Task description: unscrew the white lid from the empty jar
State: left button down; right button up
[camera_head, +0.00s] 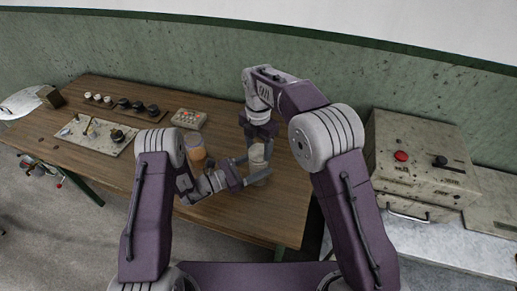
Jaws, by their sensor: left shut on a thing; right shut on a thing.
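A small pale jar (258,162) stands upright near the right end of the wooden table. My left gripper (256,170) is shut around its body from the left side, fingers level. My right gripper (259,146) points straight down from above and is shut at the top of the jar, where the white lid sits. The lid is mostly hidden between the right fingers, so I cannot tell whether it is loose or tight. Another jar with orange-brown contents (197,157) stands to the left, partly behind my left arm.
The wooden table (285,205) is bare around the jar's right. A control box (420,155) stands right.

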aim_at(259, 150)
jog(key=shift+r, duration=0.75)
jog(key=shift+r, duration=2)
pick_arm(q)
jog(key=shift+c, duration=1.3)
grip_release()
jog(key=b+v, duration=0.1)
jog(key=v, duration=1.1)
pick_arm(e)
jog(key=shift+f, duration=0.75)
